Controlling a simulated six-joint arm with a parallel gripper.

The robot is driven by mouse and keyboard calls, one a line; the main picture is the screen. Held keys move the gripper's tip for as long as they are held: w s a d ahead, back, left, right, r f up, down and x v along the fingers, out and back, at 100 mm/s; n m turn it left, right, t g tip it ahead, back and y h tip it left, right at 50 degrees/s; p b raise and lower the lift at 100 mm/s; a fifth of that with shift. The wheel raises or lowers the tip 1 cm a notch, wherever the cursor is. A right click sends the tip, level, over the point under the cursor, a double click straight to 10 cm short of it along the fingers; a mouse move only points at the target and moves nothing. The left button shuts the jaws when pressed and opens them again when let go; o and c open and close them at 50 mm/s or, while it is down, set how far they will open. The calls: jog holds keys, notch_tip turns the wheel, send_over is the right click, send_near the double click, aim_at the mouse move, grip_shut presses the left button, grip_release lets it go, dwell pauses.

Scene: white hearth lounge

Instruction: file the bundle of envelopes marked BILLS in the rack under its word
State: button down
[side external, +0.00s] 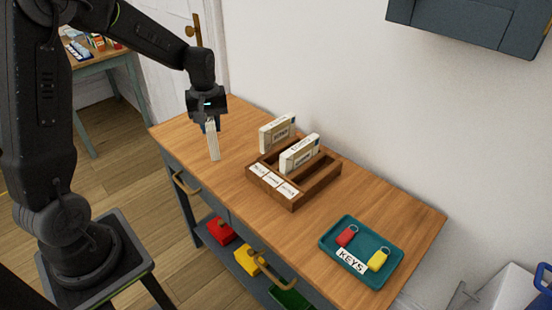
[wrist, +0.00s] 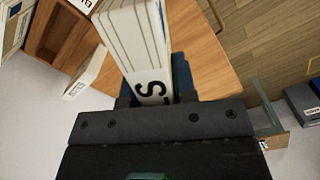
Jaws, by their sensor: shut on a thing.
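My gripper (side external: 207,118) is shut on the upper end of a white bundle of envelopes (side external: 213,141), which hangs upright at the left part of the table. One bundle (side external: 300,153) stands in the middle slot. Another bundle (side external: 277,132) stands at the left side. The right slot looks empty.
A teal tray (side external: 327,244) marked KEYS, with red and yellow key tags, lies on the table (side external: 390,205) at the right. Red and yellow things sit on the shelf below. A dark cabinet (side external: 475,22) hangs at top right. The wood between gripper and rack is clear.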

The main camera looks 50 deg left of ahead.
jog(key=w+m, duration=1.1)
jog(key=shift+m, duration=0.5)
jog(key=shift+w+d+f, duration=1.15)
jog(key=shift+d+f, duration=0.55)
jog(key=shift+f, duration=0.05)
jog(key=shift+w+d+f, duration=1.2)
jog(key=shift+d+f, duration=0.45)
jog(key=shift+f, duration=0.1)
jog(key=shift+w+d+f, duration=1.15)
jog(key=shift+d+f, duration=0.55)
jog(key=shift+f, duration=0.05)
jog(key=shift+f, duration=0.1)
jog(key=c, duration=0.9)
grip_release()
